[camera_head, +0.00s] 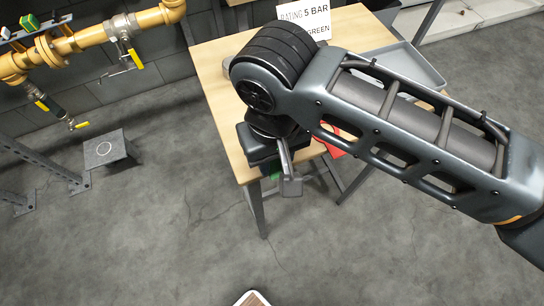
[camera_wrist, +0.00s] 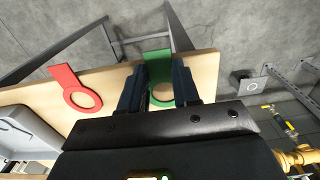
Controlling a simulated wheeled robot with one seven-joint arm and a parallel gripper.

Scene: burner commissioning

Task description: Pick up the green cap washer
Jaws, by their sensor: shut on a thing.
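The green cap washer (camera_wrist: 158,56) shows between my fingers in the wrist view, a flat piece with a tab at the far end and a ring partly hidden nearer the palm. My gripper (camera_wrist: 158,78) is shut on it near the table's edge. In the head view my gripper (camera_head: 288,184) points down at the table's front corner, and only a small bit of green washer (camera_head: 275,177) shows beside it. I cannot tell whether the washer is clear of the table.
A red washer (camera_wrist: 65,78) lies on the wooden table (camera_wrist: 112,80). In the head view a grey tray (camera_head: 425,70) and a sign reading "RATING 5 BAR", "GREEN" (camera_head: 318,18) are at the back. Yellow pipework (camera_head: 90,38) with valves is at left, above a dark block (camera_head: 108,149).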

